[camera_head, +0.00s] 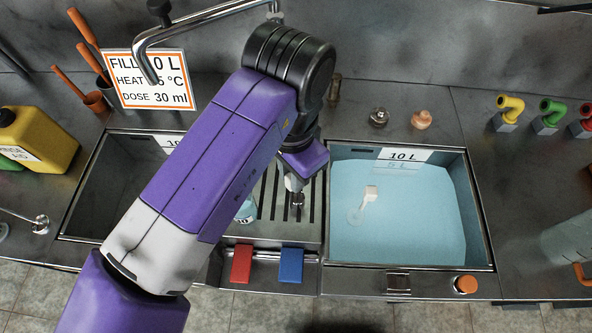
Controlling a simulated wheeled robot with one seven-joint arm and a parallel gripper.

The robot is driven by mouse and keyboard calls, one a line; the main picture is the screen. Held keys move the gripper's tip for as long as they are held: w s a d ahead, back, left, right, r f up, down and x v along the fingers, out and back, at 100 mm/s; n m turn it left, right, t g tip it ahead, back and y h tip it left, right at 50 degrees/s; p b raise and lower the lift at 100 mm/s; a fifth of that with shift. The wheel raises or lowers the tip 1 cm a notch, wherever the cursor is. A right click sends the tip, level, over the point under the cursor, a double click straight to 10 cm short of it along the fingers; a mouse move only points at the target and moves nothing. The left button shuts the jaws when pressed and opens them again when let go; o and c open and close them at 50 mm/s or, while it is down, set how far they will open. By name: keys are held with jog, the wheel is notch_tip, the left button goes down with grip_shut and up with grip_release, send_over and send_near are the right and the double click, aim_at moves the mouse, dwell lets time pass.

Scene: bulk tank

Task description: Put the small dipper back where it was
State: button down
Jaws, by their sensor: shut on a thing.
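My gripper (294,184) is over the slotted drain board (313,225) between the two basins, partly hidden by my own arm. It is shut on a small metallic piece (297,199), which looks like the small dipper; its shape is mostly hidden. The piece is over the slots; I cannot tell whether it touches them. A metal ladle (40,222) with a thin handle lies on the counter at the far left.
The right basin (481,232) holds light blue liquid with a white-handled item (370,193) in it. The left basin (85,205) is largely behind my arm. Red (241,264) and blue (291,265) tabs hang at the front. A yellow jug (45,140) stands left.

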jog(key=shift+f, duration=0.15)
jog(key=c, duration=1.3)
grip_release()
jog(key=shift+c, duration=0.2)
notch_tip(320, 180, up, 12)
jog(key=b, duration=0.1)
jog(key=shift+r, duration=0.25)
